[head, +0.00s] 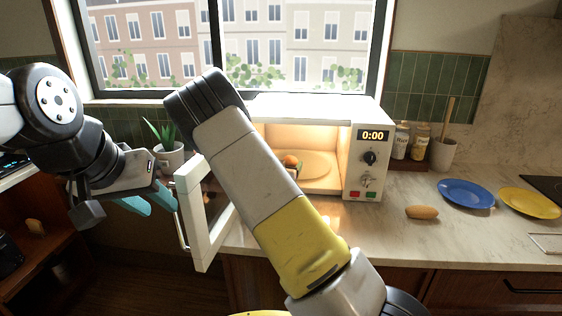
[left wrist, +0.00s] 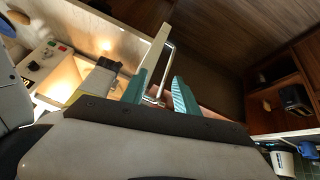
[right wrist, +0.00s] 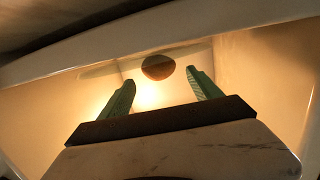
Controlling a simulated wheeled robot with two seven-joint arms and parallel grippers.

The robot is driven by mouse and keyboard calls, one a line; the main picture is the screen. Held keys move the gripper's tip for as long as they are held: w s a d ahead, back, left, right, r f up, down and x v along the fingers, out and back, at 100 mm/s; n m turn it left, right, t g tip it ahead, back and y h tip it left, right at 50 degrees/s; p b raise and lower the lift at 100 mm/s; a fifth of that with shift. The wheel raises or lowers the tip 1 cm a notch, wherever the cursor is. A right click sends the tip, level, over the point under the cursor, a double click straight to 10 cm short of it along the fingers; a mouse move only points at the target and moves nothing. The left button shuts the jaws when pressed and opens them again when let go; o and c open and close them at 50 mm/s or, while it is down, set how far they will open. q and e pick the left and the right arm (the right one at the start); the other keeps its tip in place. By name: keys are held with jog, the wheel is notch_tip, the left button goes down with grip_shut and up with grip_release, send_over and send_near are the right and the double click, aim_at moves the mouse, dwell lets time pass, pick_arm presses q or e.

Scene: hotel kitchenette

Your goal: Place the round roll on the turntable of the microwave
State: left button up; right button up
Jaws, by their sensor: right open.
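The round roll (head: 291,159) is a small orange-brown bun on the pale turntable (head: 322,166) inside the lit, open microwave (head: 366,180). In the right wrist view the roll (right wrist: 158,67) is dark against the light. My right gripper (right wrist: 163,95) is inside the microwave, its green fingers spread and apart from the roll, which shows beyond and between the tips. In the head view my right arm hides most of that gripper. My left gripper (head: 150,200) is open beside the open door (head: 190,205). In the left wrist view the door handle (left wrist: 163,72) shows between its fingers.
An oval roll (head: 422,212) lies on the counter, with a blue plate (head: 466,193) and a yellow plate (head: 530,203) to its right. Jars (head: 401,141) and a utensil crock (head: 442,155) stand behind. A potted plant (head: 168,155) stands left of the microwave.

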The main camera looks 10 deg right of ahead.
jog(key=v, duration=0.5)
jog(key=shift+s+a, duration=0.2)
jog(key=shift+s, duration=0.3)
jog(key=shift+s+d+f+m+g+y, duration=0.1)
jog(key=shift+s+f+m+g+y, duration=0.3)
jog(key=shift+g, duration=0.3)
jog(key=s+g+y, duration=0.1)
jog(key=s+a+g+y, duration=0.1)
jog(key=shift+s+r+y, duration=0.2)
jog(key=shift+r+y, duration=0.05)
jog(key=shift+y, duration=0.15)
jog(key=s+a+r+n+g+y, duration=0.1)
jog(key=s+a+r+y, duration=0.15)
jog(key=s+r, duration=0.3)
jog(key=s+a+r+n+g+y, duration=0.1)
jog(key=s+r+g+y, duration=0.1)
jog(key=s+r+y, duration=0.4)
jog(key=s+d+r+n+g+h, duration=0.1)
jog(key=s+d+r+n, duration=0.1)
jog(key=s, duration=0.8)
jog(key=s+d+r+n+g+h, duration=0.1)
jog(key=s+d+r+n+h, duration=0.1)
jog(key=s, duration=0.9)
jog(key=shift+s+r, duration=0.2)
jog(key=shift+r, duration=0.25)
